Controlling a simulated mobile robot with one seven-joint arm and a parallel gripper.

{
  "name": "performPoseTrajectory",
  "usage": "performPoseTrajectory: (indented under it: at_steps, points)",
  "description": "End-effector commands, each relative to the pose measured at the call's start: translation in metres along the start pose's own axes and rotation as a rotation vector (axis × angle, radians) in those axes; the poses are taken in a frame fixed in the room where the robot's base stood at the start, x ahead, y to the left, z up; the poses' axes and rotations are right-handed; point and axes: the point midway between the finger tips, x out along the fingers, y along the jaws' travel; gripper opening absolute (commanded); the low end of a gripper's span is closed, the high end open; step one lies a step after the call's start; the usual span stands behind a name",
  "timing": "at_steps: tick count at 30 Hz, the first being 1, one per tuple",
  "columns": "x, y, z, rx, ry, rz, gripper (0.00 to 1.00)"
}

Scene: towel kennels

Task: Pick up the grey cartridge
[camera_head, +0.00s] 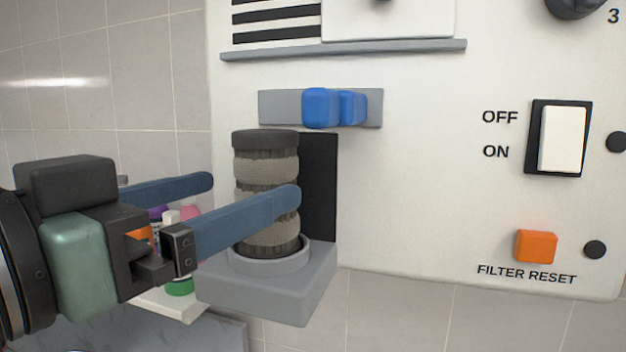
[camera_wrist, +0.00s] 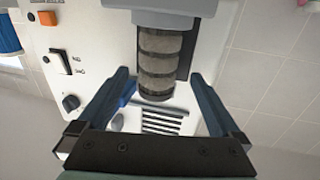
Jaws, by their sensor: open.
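The grey cartridge (camera_head: 266,168) is a ribbed grey cylinder with dark bands and a dark cap. It stands upright in a round grey socket on a grey ledge (camera_head: 270,290), in front of a dark slot. My gripper (camera_head: 250,190) is open with two blue fingers. In the head view the near finger crosses in front of the cartridge and the other finger's tip shows left of it. In the wrist view the cartridge (camera_wrist: 160,65) appears between the spread fingertips (camera_wrist: 159,76), with gaps on both sides. I see no grip on it.
A blue latch (camera_head: 320,107) on a grey plate sits just above the cartridge. The white panel has an OFF/ON switch (camera_head: 562,140) and an orange FILTER RESET button (camera_head: 536,246) to the right. Small coloured items on a shelf (camera_head: 172,304) are partly hidden behind my gripper.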

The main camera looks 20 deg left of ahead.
Motion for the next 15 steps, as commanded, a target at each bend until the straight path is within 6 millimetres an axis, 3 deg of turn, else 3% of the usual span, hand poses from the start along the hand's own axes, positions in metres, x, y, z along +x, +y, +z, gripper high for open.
performPoseTrajectory:
  at_steps: [9, 15]
  points:
    - [0.040, 0.003, -0.002, -0.004, -0.003, 0.004, 1.00]
    - [0.054, 0.003, 0.000, -0.002, 0.000, 0.002, 1.00]
